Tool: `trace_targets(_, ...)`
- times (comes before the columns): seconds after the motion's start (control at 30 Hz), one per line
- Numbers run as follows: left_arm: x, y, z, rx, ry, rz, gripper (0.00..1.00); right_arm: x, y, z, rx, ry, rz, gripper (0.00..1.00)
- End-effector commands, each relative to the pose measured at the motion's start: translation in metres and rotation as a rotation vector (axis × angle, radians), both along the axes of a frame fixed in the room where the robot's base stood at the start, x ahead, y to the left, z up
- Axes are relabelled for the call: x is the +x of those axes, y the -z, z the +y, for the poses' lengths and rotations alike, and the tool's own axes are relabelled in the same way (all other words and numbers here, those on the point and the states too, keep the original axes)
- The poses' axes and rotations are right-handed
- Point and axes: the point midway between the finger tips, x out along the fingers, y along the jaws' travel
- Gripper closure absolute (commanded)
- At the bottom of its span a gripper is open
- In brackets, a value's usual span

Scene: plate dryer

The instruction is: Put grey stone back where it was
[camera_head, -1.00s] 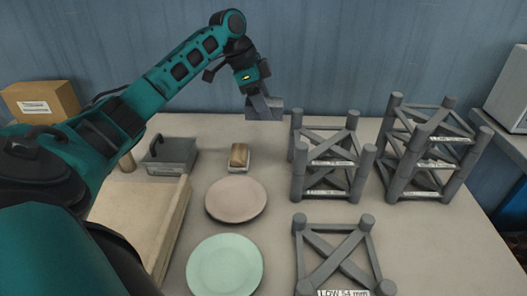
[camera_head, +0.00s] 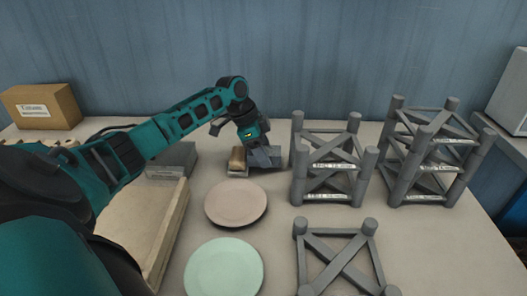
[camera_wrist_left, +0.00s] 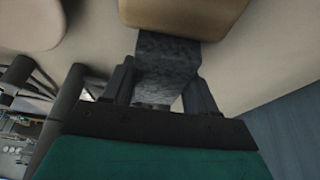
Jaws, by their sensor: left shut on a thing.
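The grey stone (camera_head: 266,158) is a dark, speckled block in my left gripper (camera_head: 257,147). It is low over the table, just right of the brown block in its small tray, and I cannot tell whether it touches the table. In the left wrist view the stone (camera_wrist_left: 165,62) sits between the two fingers of the gripper (camera_wrist_left: 162,88), which are shut on it. Its far end reaches the edge of a tan object (camera_wrist_left: 185,14). My right gripper is not in view.
A brown block (camera_head: 238,155) in a small tray is close left of the stone. A pink plate (camera_head: 236,204) and a green plate (camera_head: 224,268) lie in front. Grey racks (camera_head: 325,168) stand close on the right. A grey bin (camera_head: 172,160) is at left.

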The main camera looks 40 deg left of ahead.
Motion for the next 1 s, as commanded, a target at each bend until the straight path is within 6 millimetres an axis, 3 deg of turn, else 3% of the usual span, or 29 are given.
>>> trace_targets(0.37, 0.000, 0.006, 0.000, 0.000, 0.001, -0.002, 0.75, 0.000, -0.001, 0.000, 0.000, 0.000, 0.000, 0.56)
trace_targets(0.4, 0.000, 0.007, 0.000, 0.000, 0.001, 0.000, 0.38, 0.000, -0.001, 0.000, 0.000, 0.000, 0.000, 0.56)
trace_targets(0.63, 0.000, 0.006, 0.000, 0.000, 0.001, 0.000, 0.17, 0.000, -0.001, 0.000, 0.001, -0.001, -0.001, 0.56)
trace_targets(0.87, 0.000, 0.006, 0.000, 0.000, 0.001, 0.000, 0.17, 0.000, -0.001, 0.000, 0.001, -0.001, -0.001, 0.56)
trace_targets(1.0, 0.000, -0.004, 0.001, 0.001, -0.001, -0.001, 0.17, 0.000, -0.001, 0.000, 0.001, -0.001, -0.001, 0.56)
